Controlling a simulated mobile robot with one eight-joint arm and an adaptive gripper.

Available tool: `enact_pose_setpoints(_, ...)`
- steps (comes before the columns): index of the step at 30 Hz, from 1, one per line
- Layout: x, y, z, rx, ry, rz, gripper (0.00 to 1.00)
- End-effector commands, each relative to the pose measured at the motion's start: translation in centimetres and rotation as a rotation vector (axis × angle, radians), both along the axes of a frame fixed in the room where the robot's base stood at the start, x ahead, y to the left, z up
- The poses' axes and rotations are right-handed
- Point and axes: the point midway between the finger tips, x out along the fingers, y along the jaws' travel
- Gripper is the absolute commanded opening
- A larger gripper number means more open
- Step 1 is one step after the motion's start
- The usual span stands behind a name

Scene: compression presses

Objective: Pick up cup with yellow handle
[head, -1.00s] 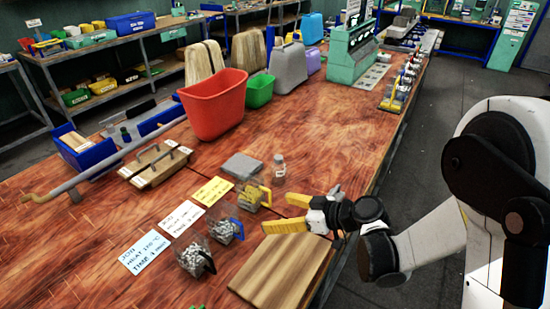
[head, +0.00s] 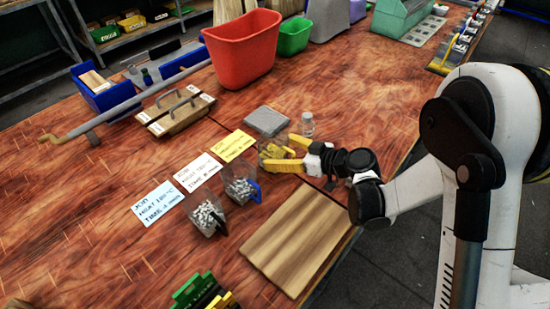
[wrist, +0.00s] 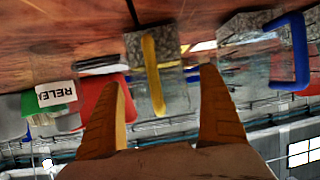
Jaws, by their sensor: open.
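The clear cup with the yellow handle (head: 268,151) stands on the wooden bench in front of the yellow card, partly hidden by my gripper. In the wrist view, which looks upside down, the cup with the yellow handle (wrist: 152,72) holds grey bits, and its handle faces me. My gripper (head: 287,153) is open, with its yellow-orange fingers close to the cup from the right. In the wrist view my gripper (wrist: 160,85) has one finger on each side of the handle. I cannot tell whether a finger touches the cup.
A cup with a blue handle (head: 240,188) and one with a dark handle (head: 206,217) stand nearby. A small bottle (head: 308,124) and a grey slab (head: 266,121) lie behind my gripper. A wooden board (head: 298,238) lies in front. A red bin (head: 242,55) stands farther back.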

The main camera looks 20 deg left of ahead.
Motion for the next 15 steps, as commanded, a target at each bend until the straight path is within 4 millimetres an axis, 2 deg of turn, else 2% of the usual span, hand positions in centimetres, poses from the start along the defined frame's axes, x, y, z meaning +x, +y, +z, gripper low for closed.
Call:
enact_pose_setpoints(1,0.1,0.9,-0.8,0.0,-0.001,0.004,0.9)
enact_pose_setpoints(4,0.3,1.9,-1.0,0.0,-0.001,0.002,0.9)
enact_pose_setpoints(10,0.4,2.0,-0.9,0.0,0.0,0.0,0.9)
enact_pose_setpoints(11,0.4,2.0,-0.9,0.0,0.0,0.0,0.84)
enact_pose_setpoints(15,0.4,2.0,-0.9,0.0,0.0,0.0,0.42)
